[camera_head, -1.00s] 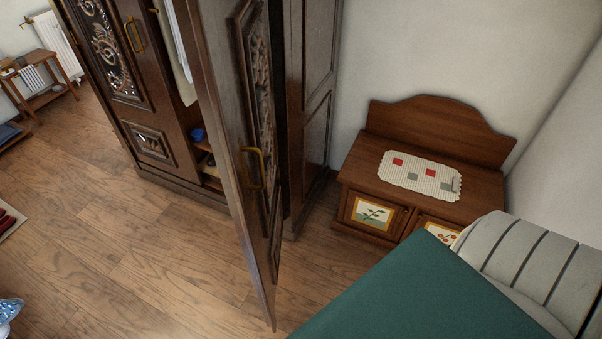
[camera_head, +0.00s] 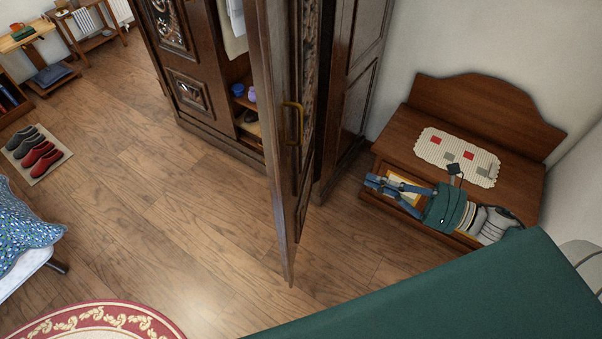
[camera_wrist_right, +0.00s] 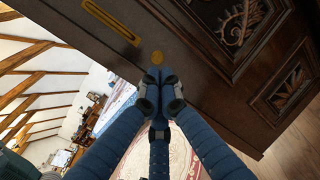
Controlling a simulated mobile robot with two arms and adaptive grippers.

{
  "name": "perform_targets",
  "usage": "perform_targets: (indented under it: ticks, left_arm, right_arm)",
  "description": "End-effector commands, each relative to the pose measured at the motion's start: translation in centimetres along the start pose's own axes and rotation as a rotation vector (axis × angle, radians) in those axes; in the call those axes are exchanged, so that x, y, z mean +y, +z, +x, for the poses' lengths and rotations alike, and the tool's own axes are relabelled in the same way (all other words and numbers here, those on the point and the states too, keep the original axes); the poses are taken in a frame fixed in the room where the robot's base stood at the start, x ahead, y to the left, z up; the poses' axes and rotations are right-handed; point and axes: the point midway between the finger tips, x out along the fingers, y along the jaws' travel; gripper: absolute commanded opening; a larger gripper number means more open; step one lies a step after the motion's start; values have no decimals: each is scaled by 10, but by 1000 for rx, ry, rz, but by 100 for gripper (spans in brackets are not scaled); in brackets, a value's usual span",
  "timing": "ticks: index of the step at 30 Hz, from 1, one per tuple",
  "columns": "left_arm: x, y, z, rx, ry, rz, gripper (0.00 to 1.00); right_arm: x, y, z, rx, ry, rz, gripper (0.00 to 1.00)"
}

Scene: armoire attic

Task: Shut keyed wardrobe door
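The wardrobe door (camera_head: 280,180) is dark carved wood and stands wide open, seen nearly edge-on in the head view. It has a brass handle (camera_head: 292,123). My right gripper (camera_head: 374,182) is to the right of the door, apart from it in the head view, in front of the low cabinet. In the right wrist view, the door panel (camera_wrist_right: 205,85) fills the upper part, with a brass handle (camera_wrist_right: 112,22) and a round brass piece (camera_wrist_right: 156,58) beyond the fingertips. The fingers (camera_wrist_right: 160,80) are together with nothing visible between them. No key can be made out. My left gripper is out of view.
The wardrobe (camera_head: 190,95) stands behind, its open bay holding small purple and blue items. A low wooden cabinet (camera_head: 400,125) with a patterned cloth (camera_head: 435,145) is at right. Wooden floor in front is clear. A red round rug (camera_head: 90,320), bed (camera_head: 25,235) and slippers (camera_head: 35,150) are left.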

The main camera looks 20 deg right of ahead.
Motion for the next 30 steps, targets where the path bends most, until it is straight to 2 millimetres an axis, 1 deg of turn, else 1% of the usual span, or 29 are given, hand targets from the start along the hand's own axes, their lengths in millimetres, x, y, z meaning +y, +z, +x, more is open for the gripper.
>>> perform_targets:
  ticks: [1,3,6,10,14,24,30]
  left_arm:
    - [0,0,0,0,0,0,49]
    - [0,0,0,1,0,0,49]
    - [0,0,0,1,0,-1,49]
    - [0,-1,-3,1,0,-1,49]
    - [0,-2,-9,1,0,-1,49]
    - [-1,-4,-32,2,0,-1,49]
    - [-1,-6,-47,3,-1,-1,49]
  right_arm:
    - [30,12,5,16,98,-126,0]
    - [61,24,8,20,200,-259,0]
    - [85,30,8,18,278,-360,0]
    - [93,33,16,13,300,-390,0]
    - [98,34,33,11,299,-389,0]
    - [116,31,98,9,295,-385,0]
    - [125,28,127,11,294,-384,0]
